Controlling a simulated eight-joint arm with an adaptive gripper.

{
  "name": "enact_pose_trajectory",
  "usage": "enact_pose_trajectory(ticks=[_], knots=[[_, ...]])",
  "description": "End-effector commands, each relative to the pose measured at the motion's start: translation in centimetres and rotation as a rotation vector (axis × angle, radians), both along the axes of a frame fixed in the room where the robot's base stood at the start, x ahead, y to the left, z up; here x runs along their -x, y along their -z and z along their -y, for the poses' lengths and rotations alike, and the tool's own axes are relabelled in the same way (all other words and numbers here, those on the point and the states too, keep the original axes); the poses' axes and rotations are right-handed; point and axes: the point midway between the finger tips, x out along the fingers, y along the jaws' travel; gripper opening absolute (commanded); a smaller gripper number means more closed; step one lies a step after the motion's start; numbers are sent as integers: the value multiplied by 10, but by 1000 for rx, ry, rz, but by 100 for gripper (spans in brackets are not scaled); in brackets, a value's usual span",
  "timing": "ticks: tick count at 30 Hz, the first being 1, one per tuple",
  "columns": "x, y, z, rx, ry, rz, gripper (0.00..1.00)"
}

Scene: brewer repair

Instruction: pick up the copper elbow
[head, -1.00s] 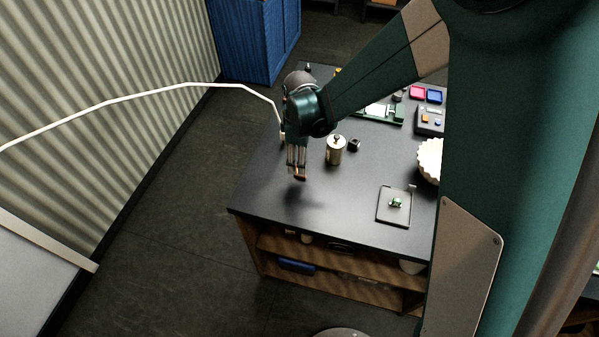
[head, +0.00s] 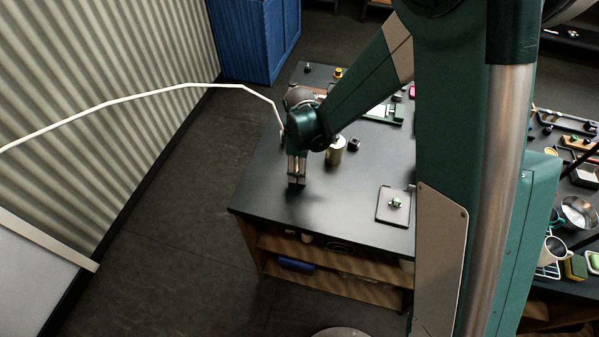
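My gripper (head: 297,182) points down over the front left part of the dark tabletop (head: 340,200), its fingers close to the surface. I cannot make out the copper elbow now; the fingers may hide it. The two fingers look near each other, but the view is too small to tell whether they are shut or hold anything.
A metal canister (head: 336,152) stands just right of my gripper, with a small dark object (head: 354,144) beside it. A square tray (head: 393,208) with a small green part (head: 395,203) lies further right.

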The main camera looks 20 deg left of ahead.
Motion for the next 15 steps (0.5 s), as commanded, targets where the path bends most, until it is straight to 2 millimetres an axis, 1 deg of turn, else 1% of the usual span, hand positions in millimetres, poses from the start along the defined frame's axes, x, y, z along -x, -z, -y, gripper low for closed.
enact_pose_trajectory(ticks=[5,8,11,15], knots=[[0,0,0,0,0,0,45],[0,0,0,0,0,0,34],[0,0,0,0,0,0,21],[0,0,0,0,0,0,20]])
